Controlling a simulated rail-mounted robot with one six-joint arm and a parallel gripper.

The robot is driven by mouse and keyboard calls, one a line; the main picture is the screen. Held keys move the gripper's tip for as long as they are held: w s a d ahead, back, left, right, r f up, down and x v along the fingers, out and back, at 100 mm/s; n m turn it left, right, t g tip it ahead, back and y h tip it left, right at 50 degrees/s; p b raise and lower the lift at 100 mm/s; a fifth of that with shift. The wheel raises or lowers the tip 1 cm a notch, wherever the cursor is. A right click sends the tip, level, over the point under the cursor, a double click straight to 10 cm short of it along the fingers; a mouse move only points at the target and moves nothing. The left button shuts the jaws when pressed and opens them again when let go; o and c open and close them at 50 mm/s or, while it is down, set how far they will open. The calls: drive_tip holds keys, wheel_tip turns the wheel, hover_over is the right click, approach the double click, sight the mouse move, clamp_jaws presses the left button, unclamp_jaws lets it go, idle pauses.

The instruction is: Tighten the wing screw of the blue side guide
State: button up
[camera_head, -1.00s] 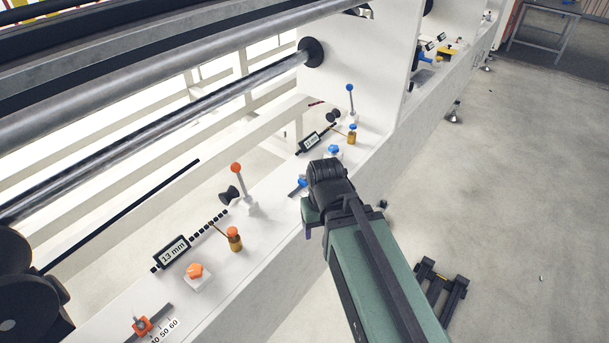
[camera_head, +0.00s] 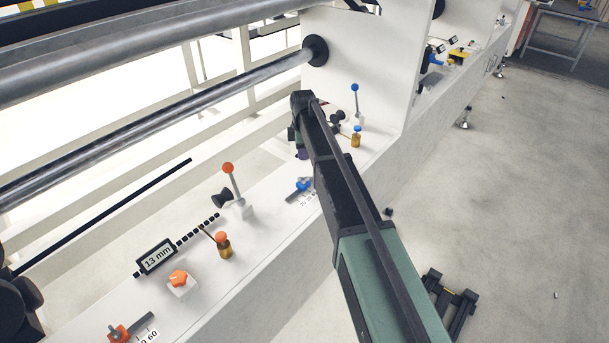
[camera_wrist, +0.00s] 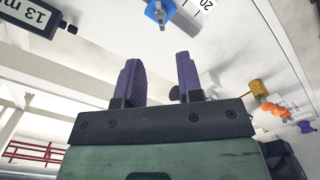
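The blue side guide (camera_head: 303,185) sits on the white rail beside a scale, just left of my arm in the head view. In the wrist view a blue block (camera_wrist: 184,20) at the top edge, partly cut off, lies beside a scale reading 20. In the head view the gripper is mostly hidden by my arm; a purple bit (camera_head: 302,154) shows.
A blue-knobbed lever (camera_head: 355,100) and a brass piece with a blue cap (camera_head: 356,136) stand right of my arm. An orange-knobbed lever (camera_head: 233,185), an orange-capped brass piece (camera_head: 223,247), an orange knob (camera_head: 179,281) and a 13 mm display (camera_head: 156,257) stand to the left.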

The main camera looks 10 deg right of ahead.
sight(303, 179)
wheel_tip(303, 179, down, 11)
drive_tip(key=b, duration=1)
drive_tip(key=shift+b, duration=0.4)
drive_tip(key=shift+r, duration=0.1)
drive_tip(key=shift+c, duration=0.3)
clamp_jaws()
